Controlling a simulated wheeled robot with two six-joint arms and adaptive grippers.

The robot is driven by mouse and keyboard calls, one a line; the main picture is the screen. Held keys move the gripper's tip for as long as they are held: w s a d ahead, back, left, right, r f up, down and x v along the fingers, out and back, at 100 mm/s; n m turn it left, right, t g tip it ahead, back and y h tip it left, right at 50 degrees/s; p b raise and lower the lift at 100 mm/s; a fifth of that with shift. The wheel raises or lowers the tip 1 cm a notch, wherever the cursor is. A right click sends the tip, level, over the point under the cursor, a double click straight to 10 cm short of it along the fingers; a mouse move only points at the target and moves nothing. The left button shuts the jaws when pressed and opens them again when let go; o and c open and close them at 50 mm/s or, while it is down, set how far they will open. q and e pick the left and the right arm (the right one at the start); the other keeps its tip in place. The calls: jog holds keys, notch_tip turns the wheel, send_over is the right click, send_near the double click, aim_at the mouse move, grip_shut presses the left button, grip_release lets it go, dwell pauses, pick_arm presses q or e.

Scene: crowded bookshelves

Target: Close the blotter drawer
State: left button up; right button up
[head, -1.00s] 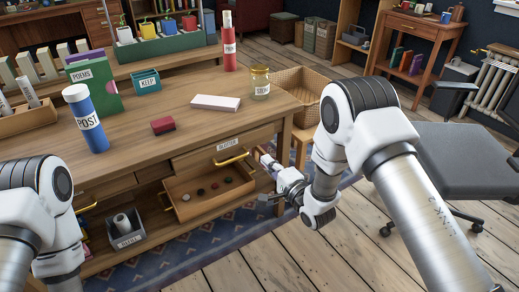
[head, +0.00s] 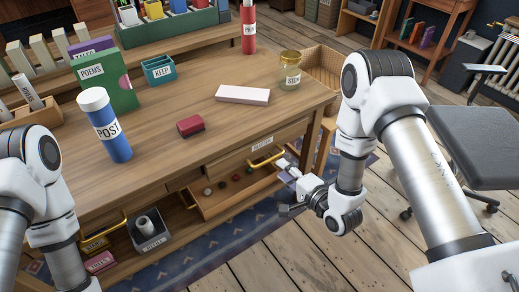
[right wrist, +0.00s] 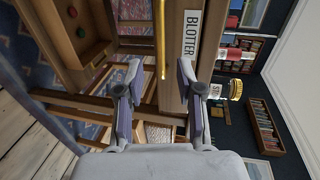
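The blotter drawer's front (head: 236,163) lies just under the desk top's near edge, with a white BLOTTER label (head: 262,141) and a brass handle (head: 267,158). I cannot tell how far it stands out. In the right wrist view the label (right wrist: 192,33) is turned sideways, and the brass handle (right wrist: 160,40) runs down beside it. My right gripper (head: 288,188) is beside the right end of the handle. In the right wrist view its fingers (right wrist: 160,82) are apart, with the handle's end between or just beyond the tips; contact is unclear. My left gripper is out of view.
An open drawer or tray (head: 213,209) holding several small round pieces sits below the label. A grey bin (head: 151,243) stands on the lower shelf. A blue POST tube (head: 107,130), red block (head: 190,125) and jar (head: 289,68) stand on the desk. A chair (head: 478,150) is at right.

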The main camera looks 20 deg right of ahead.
aim_at(271, 160)
jog(key=b+x, duration=0.1)
jog(key=x, duration=0.6)
jog(key=shift+w, duration=0.2)
grip_shut()
